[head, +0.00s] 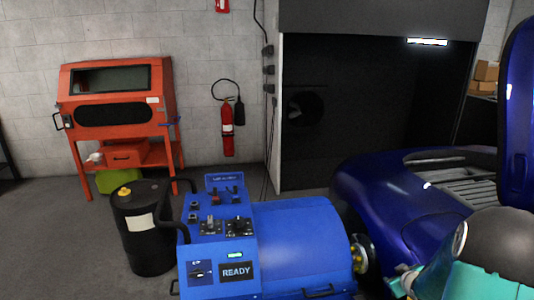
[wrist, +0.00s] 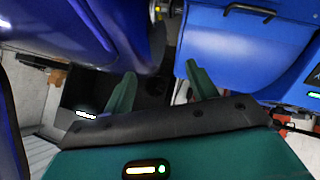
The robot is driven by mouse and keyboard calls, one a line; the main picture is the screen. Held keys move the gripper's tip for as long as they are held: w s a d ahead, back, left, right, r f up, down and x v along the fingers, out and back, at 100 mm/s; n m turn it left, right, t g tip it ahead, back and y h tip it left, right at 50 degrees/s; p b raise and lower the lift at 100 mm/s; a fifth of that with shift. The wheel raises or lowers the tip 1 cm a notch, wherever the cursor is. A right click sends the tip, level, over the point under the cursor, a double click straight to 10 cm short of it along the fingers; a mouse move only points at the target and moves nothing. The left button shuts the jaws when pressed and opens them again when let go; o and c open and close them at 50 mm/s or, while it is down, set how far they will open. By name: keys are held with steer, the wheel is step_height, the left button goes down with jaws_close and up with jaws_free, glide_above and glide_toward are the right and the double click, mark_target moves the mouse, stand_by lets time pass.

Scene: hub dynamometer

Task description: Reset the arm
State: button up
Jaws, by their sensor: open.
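My gripper (wrist: 160,84) shows in the wrist view as two green fingers standing well apart, with nothing visible between them. Past them are a blue car body and the blue dynamometer. In the head view, part of my teal and dark arm fills the lower right corner, beside the car and right of the dynamometer's hub. The blue hub dynamometer (head: 300,240) stands in the lower middle, with a control panel and a screen reading READY (head: 237,272). In the wrist view the dynamometer (wrist: 235,45) is at the upper right.
The dark blue car (head: 400,210) is close on the right, with a raised panel (head: 517,110). A black drum (head: 145,240) stands left of the dynamometer. An orange cabinet (head: 118,105) and a fire extinguisher (head: 227,130) are along the back wall. Floor shows between drum and wall.

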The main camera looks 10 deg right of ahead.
steer(key=s+a+r+m+g, duration=0.1)
steer(key=s+a+r, duration=0.2)
steer(key=a+r, duration=0.55)
steer(key=s+a+r+m+g, duration=0.1)
steer(key=s+a+r, duration=0.2)
steer(key=a+r, duration=0.6)
steer(key=s+a+r+g+y, duration=0.1)
steer(key=s+a+r, duration=0.2)
steer(key=s+a, duration=0.5)
steer(key=s+a+r+m+g+y, duration=0.1)
steer(key=s+a+r+y, duration=0.1)
steer(key=s+a, duration=0.6)
steer(key=shift+s+a+r, duration=0.2)
steer(key=shift+s+r, duration=0.45)
steer(key=shift+s, duration=0.15)
